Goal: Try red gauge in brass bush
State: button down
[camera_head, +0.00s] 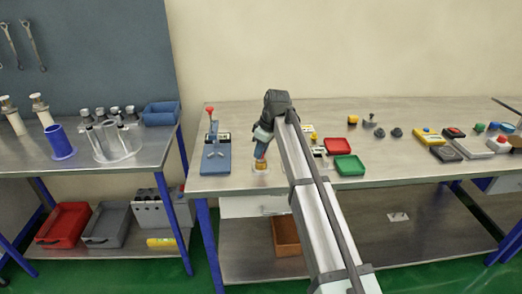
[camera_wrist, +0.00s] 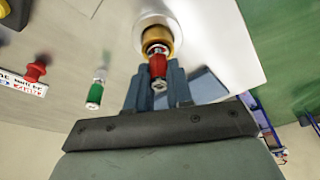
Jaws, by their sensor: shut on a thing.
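My gripper (camera_wrist: 158,88) is shut on the red gauge (camera_wrist: 158,66), seen between the two blue-grey fingers in the wrist view. The far end of the gauge lines up with the opening of the brass bush (camera_wrist: 155,35). I cannot tell whether its tip is inside the bush or just above it. The bush sits on a round white base (camera_wrist: 146,20). In the head view my gripper (camera_head: 261,152) points down right over the brass bush (camera_head: 260,167) near the bench's front edge; the red gauge is too small to make out there.
A green gauge (camera_wrist: 95,92) and a red-knobbed piece (camera_wrist: 35,72) are near the bush in the wrist view. A blue toggle press (camera_head: 216,155) stands left of my gripper; green (camera_head: 349,165) and red (camera_head: 338,146) trays lie right.

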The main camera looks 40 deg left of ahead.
jog(key=shift+r, duration=1.4)
dwell(0.7)
jog(key=shift+r, duration=2.3)
